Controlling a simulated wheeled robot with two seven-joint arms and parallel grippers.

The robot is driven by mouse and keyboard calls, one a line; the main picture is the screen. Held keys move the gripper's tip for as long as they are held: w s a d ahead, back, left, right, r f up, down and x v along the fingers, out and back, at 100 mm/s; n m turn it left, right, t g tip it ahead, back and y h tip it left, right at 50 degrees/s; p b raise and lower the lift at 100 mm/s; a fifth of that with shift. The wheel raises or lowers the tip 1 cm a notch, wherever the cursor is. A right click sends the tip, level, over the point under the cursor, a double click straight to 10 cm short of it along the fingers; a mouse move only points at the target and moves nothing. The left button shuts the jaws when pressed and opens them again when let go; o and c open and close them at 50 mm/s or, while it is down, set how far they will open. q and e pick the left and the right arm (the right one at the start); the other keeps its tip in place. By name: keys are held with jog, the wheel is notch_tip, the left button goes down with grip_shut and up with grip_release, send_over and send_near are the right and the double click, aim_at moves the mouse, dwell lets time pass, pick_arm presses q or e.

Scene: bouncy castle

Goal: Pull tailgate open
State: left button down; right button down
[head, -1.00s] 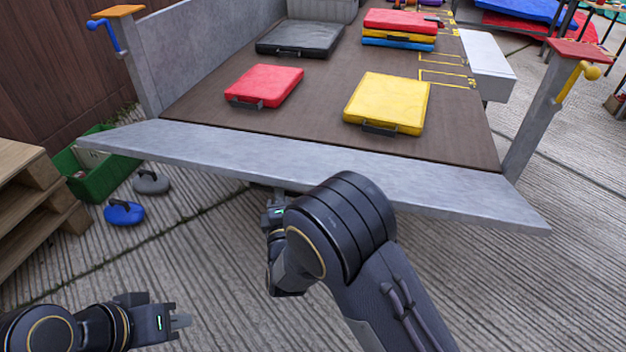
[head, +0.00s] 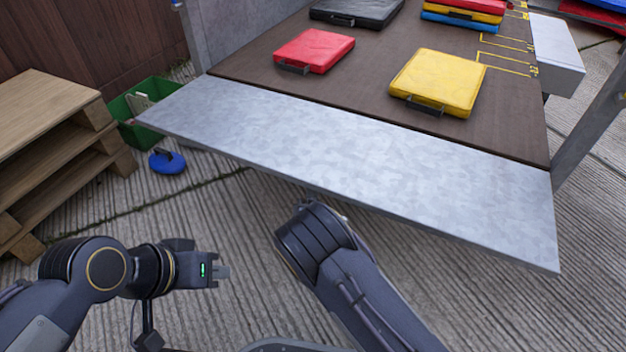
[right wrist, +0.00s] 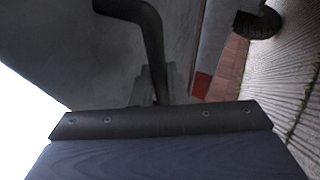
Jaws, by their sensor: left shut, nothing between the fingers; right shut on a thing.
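The tailgate (head: 360,155) is a grey metal panel across the near end of the brown cargo bed. It is hinged down and shows its broad inner face, sloping outward toward me. My right arm reaches under its near edge, and the panel hides my right gripper in the head view. In the right wrist view my right gripper (right wrist: 153,88) is shut on a dark bent handle (right wrist: 150,30) against the grey panel. My left gripper (head: 222,271) is shut and empty, low at the left, apart from the tailgate.
On the bed (head: 375,80) lie a red case (head: 315,48), a yellow case (head: 440,80), a black case (head: 355,10) and a stack of coloured cases (head: 463,14). Wooden pallets (head: 50,120), a green crate (head: 140,140) and a blue curling stone (head: 167,162) stand at the left.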

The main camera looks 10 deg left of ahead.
jog(key=shift+w+d+r, duration=0.1)
jog(key=shift+w+r, duration=0.1)
jog(key=shift+r, duration=0.1)
jog(key=c, duration=1.5)
grip_release()
jog(key=shift+o, duration=0.2)
jog(key=shift+s+f, duration=0.1)
jog(key=shift+s+f, duration=0.1)
jog(key=shift+s, duration=0.25)
jog(key=p+v, duration=0.2)
jog(key=v, duration=0.5)
jog(key=shift+f, duration=0.2)
jog(key=shift+w+d, duration=0.1)
